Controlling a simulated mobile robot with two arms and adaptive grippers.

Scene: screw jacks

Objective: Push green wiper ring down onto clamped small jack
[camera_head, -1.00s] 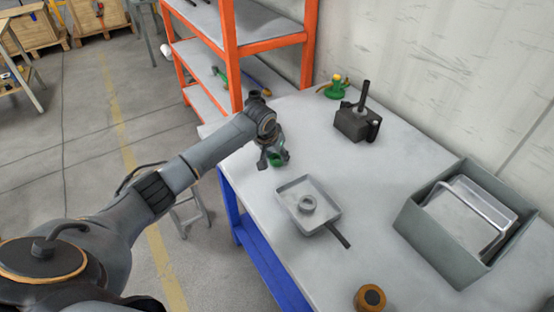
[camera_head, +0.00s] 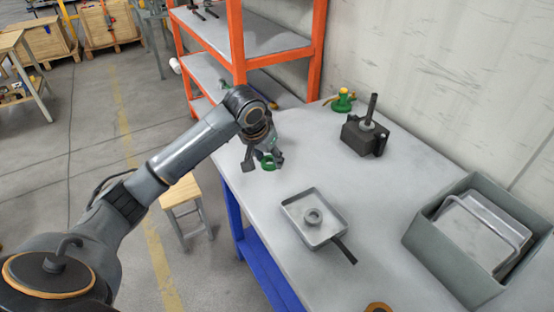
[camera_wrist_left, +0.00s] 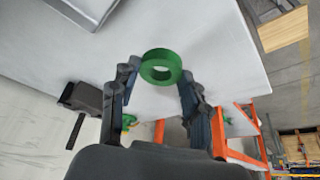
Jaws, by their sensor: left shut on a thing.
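My left gripper (camera_head: 264,163) is shut on the green wiper ring (camera_head: 269,161) and holds it above the left part of the workbench. In the left wrist view the ring (camera_wrist_left: 161,67) sits between the two fingertips (camera_wrist_left: 158,80), its hole showing. The clamped small jack (camera_head: 369,108) stands upright, a dark screw rising from a dark block vise (camera_head: 363,138) at the back of the bench. The ring is apart from the jack, to its left and nearer me. In the left wrist view the vise (camera_wrist_left: 86,97) shows at the left. My right gripper is not in view.
A grey tray (camera_head: 297,216) with a grey ring (camera_head: 314,216) and a dark handle lies at the bench front. A grey bin (camera_head: 449,259) stands right. A green jack (camera_head: 342,101) stands behind the vise. An orange shelf (camera_head: 236,40) rises behind. The bench between gripper and vise is clear.

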